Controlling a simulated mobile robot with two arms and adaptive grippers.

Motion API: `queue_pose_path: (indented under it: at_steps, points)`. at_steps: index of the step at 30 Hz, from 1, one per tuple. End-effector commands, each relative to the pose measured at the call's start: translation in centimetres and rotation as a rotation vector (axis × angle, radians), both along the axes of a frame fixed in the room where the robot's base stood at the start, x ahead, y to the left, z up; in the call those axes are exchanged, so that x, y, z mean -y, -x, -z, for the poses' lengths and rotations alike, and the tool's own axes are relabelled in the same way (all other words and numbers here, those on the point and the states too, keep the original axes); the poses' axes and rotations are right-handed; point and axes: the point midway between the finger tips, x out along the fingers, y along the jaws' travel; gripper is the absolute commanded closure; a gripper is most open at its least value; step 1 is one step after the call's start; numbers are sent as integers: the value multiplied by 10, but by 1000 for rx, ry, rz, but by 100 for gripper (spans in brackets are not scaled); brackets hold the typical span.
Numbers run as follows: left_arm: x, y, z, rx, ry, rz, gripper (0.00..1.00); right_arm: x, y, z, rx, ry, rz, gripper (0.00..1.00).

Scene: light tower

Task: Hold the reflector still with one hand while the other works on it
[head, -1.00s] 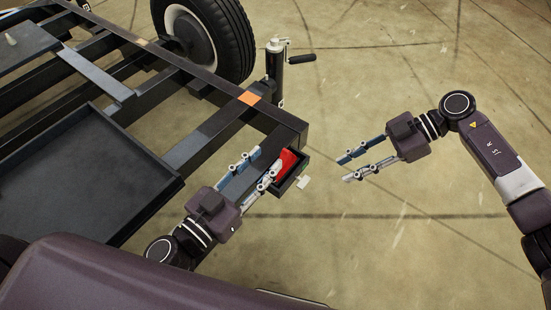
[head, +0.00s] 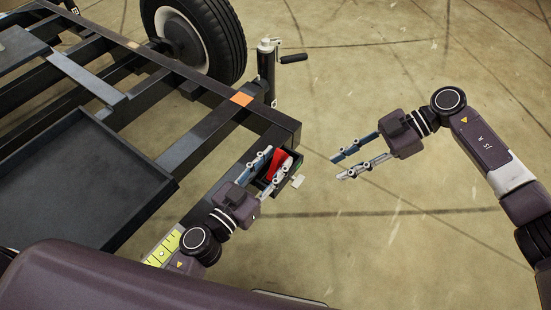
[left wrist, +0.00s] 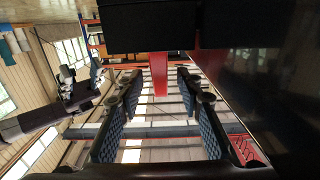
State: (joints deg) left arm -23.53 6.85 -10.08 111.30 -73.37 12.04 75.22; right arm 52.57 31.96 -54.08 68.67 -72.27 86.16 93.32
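The red reflector (head: 277,161) sits at a small black holder (head: 293,166) by the corner of the dark trailer frame. My left gripper (head: 272,165) is open, its two fingers on either side of the reflector in the head view. In the left wrist view, the red reflector (left wrist: 159,75) shows between and beyond the spread fingers (left wrist: 158,92); I see gaps on both sides and cannot see contact. My right gripper (head: 340,167) is open and empty over the floor, to the right of the holder.
A small pale tab (head: 297,181) sticks out by the holder. The trailer frame (head: 215,130) carries an orange marker (head: 242,99), with a jack (head: 268,72) and a wheel (head: 195,40) behind. The floor on the right is clear.

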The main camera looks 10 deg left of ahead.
Motion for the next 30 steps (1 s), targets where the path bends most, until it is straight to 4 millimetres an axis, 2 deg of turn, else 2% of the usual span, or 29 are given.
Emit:
queue_pose_path:
  at_steps: [11, 20, 30]
  points:
    - [2, -5, 0, 0, 0, 0, 67, 0, 0, 0, 0, 0, 0, 71]
    - [2, -5, 0, 0, 0, -1, 99, 0, 0, 0, 0, 0, 0, 71]
    - [2, -5, 0, 0, 0, -1, 100, 0, 0, 0, 0, 0, 0, 71]
